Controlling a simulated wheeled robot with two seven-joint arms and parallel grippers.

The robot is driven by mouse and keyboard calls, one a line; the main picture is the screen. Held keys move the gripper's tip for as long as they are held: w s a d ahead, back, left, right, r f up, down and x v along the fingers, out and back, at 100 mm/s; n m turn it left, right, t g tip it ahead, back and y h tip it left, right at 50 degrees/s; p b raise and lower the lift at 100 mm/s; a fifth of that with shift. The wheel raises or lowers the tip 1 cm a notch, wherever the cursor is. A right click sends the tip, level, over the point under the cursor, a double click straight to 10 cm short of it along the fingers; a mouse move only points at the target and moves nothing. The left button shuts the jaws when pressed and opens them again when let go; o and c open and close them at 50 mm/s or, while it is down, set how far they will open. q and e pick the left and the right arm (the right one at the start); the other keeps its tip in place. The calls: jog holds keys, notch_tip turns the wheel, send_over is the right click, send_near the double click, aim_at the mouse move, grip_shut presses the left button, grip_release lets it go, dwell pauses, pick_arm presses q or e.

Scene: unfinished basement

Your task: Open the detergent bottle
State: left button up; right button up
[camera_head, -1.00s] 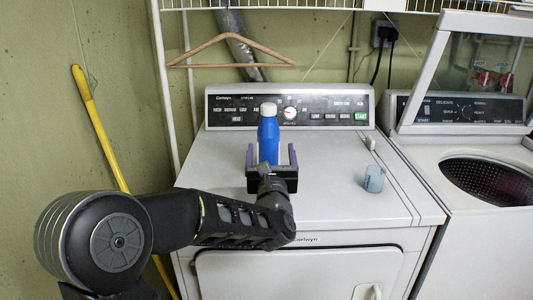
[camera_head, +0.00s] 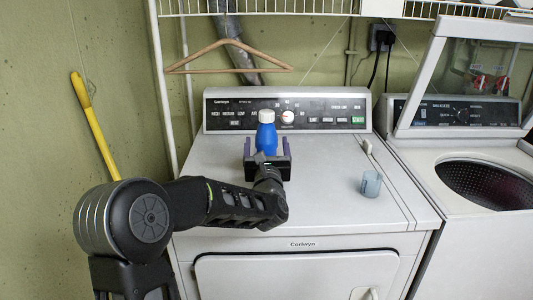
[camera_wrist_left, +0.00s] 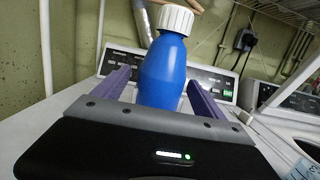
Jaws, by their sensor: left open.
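The blue detergent bottle (camera_head: 266,136) stands upright on the dryer top near its control panel. Its white ribbed cap (camera_head: 265,116) is on. My left gripper (camera_head: 267,148) is open, with a purple-lined finger on each side of the bottle's body, below the cap. In the left wrist view the bottle (camera_wrist_left: 163,72) rises between the two fingers (camera_wrist_left: 158,88), with gaps visible on both sides. The bottle's lower part is hidden behind the gripper body. The white cap (camera_wrist_left: 176,19) is clear above the fingers. My right gripper is not in view.
A translucent bluish cup (camera_head: 371,184) stands on the right part of the dryer top (camera_head: 320,190). A washer (camera_head: 480,180) with an open lid stands to the right. A wooden hanger (camera_head: 228,56) hangs behind, and a yellow pole (camera_head: 95,125) leans at the left wall.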

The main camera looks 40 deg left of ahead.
pick_arm(q)
jog(key=shift+w+a+r, duration=0.1)
jog(key=shift+w+a, duration=0.2)
jog(key=shift+w, duration=0.1)
jog(key=shift+c, duration=0.4)
grip_shut()
dwell(0.6)
jog(key=shift+r, duration=0.1)
